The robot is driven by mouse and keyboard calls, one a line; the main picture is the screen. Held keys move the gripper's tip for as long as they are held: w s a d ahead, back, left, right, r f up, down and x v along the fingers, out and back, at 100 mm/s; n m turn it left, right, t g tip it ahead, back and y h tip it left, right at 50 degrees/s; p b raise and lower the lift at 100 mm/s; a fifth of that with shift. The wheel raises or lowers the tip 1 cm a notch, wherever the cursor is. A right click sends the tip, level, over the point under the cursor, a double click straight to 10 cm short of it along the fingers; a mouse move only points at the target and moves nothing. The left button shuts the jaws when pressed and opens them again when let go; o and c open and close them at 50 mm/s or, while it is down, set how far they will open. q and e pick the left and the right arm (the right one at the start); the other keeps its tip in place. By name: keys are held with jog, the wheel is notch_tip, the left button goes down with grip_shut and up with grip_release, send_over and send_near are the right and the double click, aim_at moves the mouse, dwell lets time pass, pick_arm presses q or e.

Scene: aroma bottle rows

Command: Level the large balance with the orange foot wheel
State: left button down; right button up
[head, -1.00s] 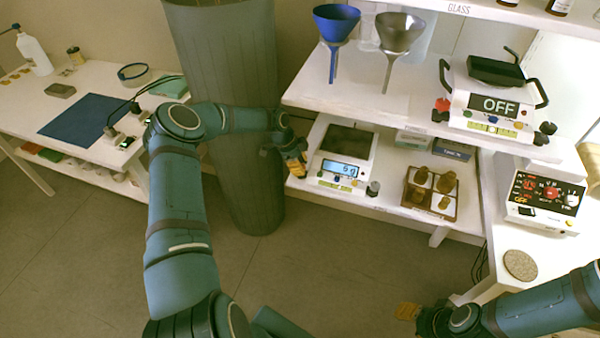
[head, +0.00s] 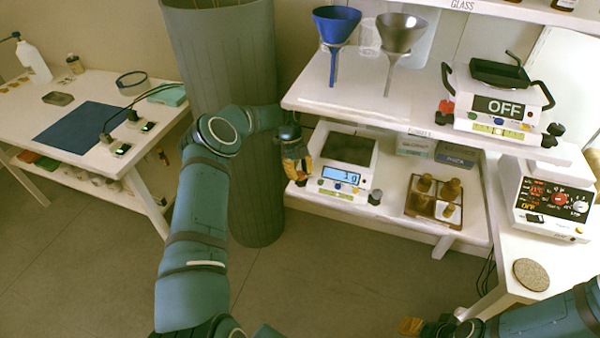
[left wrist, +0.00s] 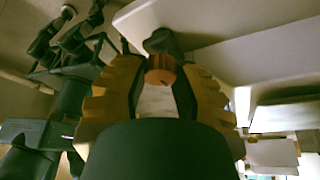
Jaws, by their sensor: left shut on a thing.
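The large balance (head: 346,160) stands on the lower shelf, with a dark weighing plate, a lit display that seems to read 3 g and a green level strip (head: 336,193) at its front. Its dark foot wheel (head: 375,197) is at the front right. My left gripper (head: 299,174) is at the balance's front left corner. In the left wrist view the orange foot wheel (left wrist: 160,70) sits between the yellow fingertips, which are shut on it; the head view mostly hides it. My right gripper (head: 424,326) is at the bottom edge, its jaws unclear.
A balance (head: 497,95) reading OFF and two funnels (head: 335,30) stand on the shelf above. A wooden holder (head: 433,203) with brown-topped bottles is right of the large balance. A grey bin (head: 225,70) stands behind my left arm. Floor in front is clear.

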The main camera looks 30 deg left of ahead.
pick_arm(q)
jog(key=shift+m, duration=0.6)
jog(key=c, duration=0.6)
grip_release()
jog(key=shift+c, duration=0.2)
jog(key=shift+g, duration=0.3)
